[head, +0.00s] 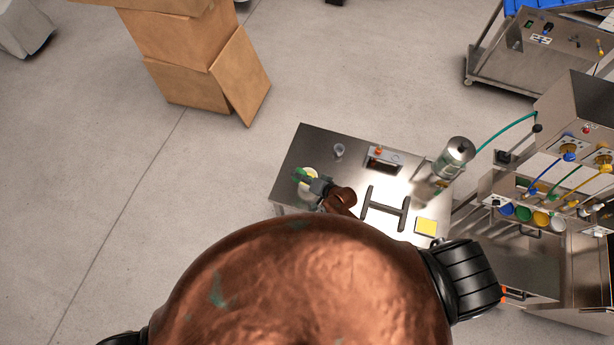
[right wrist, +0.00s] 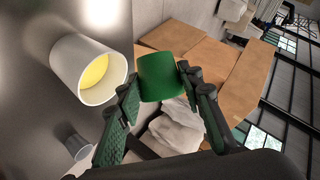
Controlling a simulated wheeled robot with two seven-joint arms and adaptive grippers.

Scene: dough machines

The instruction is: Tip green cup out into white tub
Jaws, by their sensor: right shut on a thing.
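The green cup (right wrist: 161,77) is between the fingers of my right gripper (right wrist: 157,81), which is shut on it. In the right wrist view I see the cup's outer side; its inside is hidden. The white tub (right wrist: 66,58) stands on the table with its mouth open and yellow stuff inside. The cup is apart from the tub in that view, and its axis is not in line with the tub's. In the head view the right gripper (head: 306,181) holds the green cup (head: 297,173) at the white tub (head: 311,170), partly covering it. My left gripper is out of view.
A small grey cup (right wrist: 76,147) stands near the tub, seen also in the head view (head: 339,149). The steel table (head: 300,147) also carries a small boxed device (head: 383,157), a dark H-shaped frame (head: 385,208) and a yellow pad (head: 426,227). Cardboard boxes (head: 207,72) stand beyond.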

